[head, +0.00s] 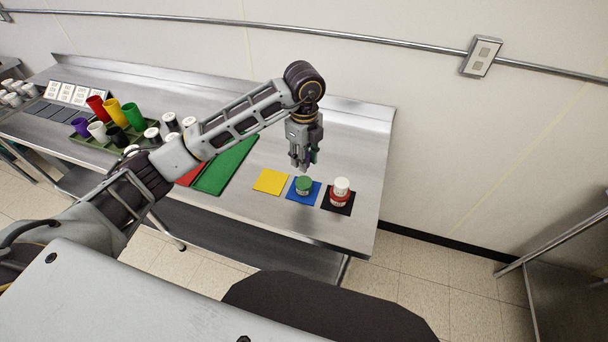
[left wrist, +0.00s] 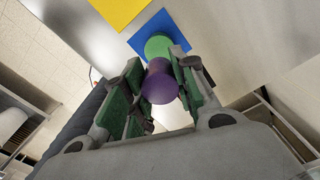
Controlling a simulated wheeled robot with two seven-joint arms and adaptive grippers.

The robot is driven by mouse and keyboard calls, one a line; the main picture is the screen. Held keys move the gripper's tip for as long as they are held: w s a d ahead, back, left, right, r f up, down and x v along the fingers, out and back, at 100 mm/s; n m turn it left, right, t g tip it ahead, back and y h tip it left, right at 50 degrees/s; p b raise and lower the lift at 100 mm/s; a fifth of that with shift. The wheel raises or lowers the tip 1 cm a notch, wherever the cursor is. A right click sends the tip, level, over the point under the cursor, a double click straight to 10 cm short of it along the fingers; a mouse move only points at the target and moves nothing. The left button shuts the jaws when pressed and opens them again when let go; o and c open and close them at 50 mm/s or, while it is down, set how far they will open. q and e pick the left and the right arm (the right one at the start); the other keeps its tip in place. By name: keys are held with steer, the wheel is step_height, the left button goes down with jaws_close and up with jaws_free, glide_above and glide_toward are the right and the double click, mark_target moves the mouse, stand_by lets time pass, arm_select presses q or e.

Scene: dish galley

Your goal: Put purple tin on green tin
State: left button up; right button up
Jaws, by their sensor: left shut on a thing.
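The green tin (head: 304,186) stands upright on a blue square (head: 293,194) on the steel table. It also shows in the left wrist view (left wrist: 158,45), partly hidden by the purple tin. My left gripper (head: 303,160) points down above the green tin, a little behind it in the picture. In the left wrist view its fingers are shut on the purple tin (left wrist: 160,86). In the head view the purple tin is mostly hidden by the fingers. I cannot tell the exact gap between the two tins. My right gripper is not in view.
Right of the green tin, a white tin (head: 341,185) stands on a red tin (head: 340,200) on a black square (head: 330,205). A yellow square (head: 270,181) is bare. A green mat (head: 226,166) and a rack of coloured cups (head: 131,118) lie to the left.

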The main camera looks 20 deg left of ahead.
mark_target(304, 182)
arm_select(q)
steer(key=shift+f, duration=1.75)
steer(key=shift+f+p, duration=0.55)
steer(key=shift+f, duration=1.3)
steer(key=shift+f, duration=0.2)
steer(key=o, duration=1)
steer(key=shift+r, duration=0.15)
